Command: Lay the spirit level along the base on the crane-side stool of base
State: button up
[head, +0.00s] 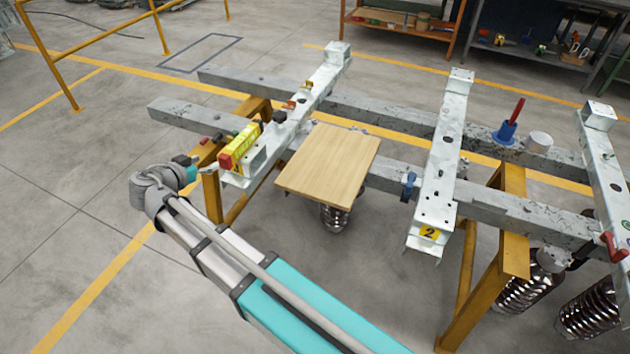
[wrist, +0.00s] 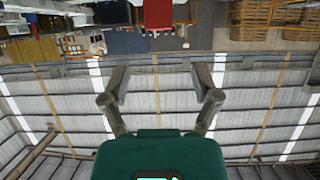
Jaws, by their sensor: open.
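A yellow block-like bar with a red end (head: 240,148), which looks like the spirit level, rests at the near end of the left pale steel base (head: 290,128). My gripper (head: 203,166) is just left of its red end, with a visible gap. In the wrist view my gripper (wrist: 160,82) is open, with nothing between its fingers. A red block (wrist: 158,14) shows at the top edge there; I cannot tell what it is. The left base has a raised far-end stool (head: 338,52); its near end is partly hidden by the yellow bar. The middle base (head: 445,150) carries a yellow "2" plate.
A wooden board (head: 330,162) lies across the grey rails between the left and middle bases. A blue holder with a red handle (head: 507,128) and a white cup (head: 538,142) stand on the far rail. Yellow trestles (head: 490,262) support the rails. Floor left of my arm is clear.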

jog(key=w+d+f+g, duration=0.1)
jog(key=d+f+g, duration=0.2)
jog(key=d, duration=0.6)
jog(key=w+d+f+n+g, duration=0.1)
jog(key=d+f+g, duration=0.1)
jog(key=d, duration=0.7)
jog(key=w+d+f+g, duration=0.1)
jog(key=d+f+g, duration=0.2)
jog(key=d, duration=0.7)
jog(key=s+d+f+n+g+y, duration=0.1)
jog(key=s+d, duration=0.3)
jog(key=d, duration=0.5)
jog(key=s+d+f+n+g+y, duration=0.2)
jog(key=s+d+g+y, duration=0.1)
jog(key=d, duration=0.7)
jog(key=shift+s+d+f+g+y, duration=0.3)
jog(key=shift+s+y, duration=0.2)
jog(key=shift+s, duration=0.8)
